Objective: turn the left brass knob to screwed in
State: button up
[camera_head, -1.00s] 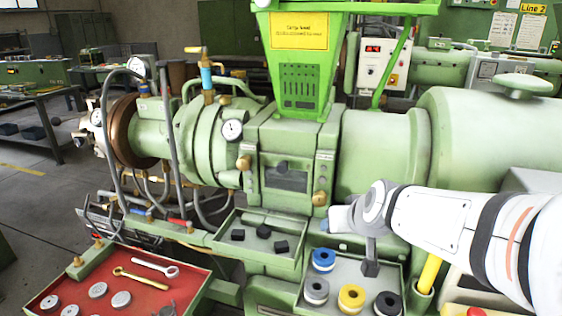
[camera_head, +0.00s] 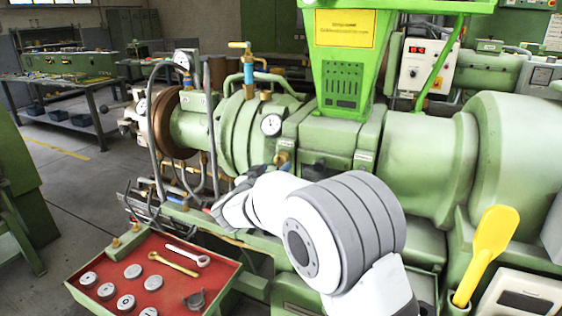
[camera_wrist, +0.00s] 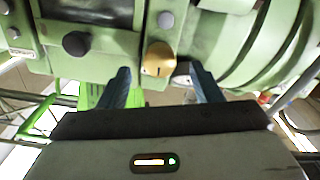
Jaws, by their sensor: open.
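The left brass knob (camera_head: 283,158) is on the front of the green extruder block, just left of the hatch, partly covered by my arm. In the wrist view, which looks upside down, the brass knob (camera_wrist: 158,58) is large and central, with a small mark on its face. My gripper (camera_wrist: 158,73) is open, with one blue-grey finger on either side of the knob in the picture. A gap shows on both sides, and no contact is visible. I cannot tell how deep the knob lies between the fingers. In the head view my arm hides most of the gripper.
A dark round knob (camera_wrist: 76,43) sits by the hatch window. A pressure gauge (camera_head: 271,125) is above the brass knob. A red tray (camera_head: 175,262) with discs and wrenches is at the lower left. A yellow scoop (camera_head: 492,245) stands at the right.

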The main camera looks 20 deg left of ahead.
aim_at(280, 163)
jog(key=w, duration=0.6)
jog(key=shift+d+p, duration=0.25)
jog(key=shift+p, duration=0.05)
jog(key=shift+c, duration=0.5)
jog(key=c, duration=0.9)
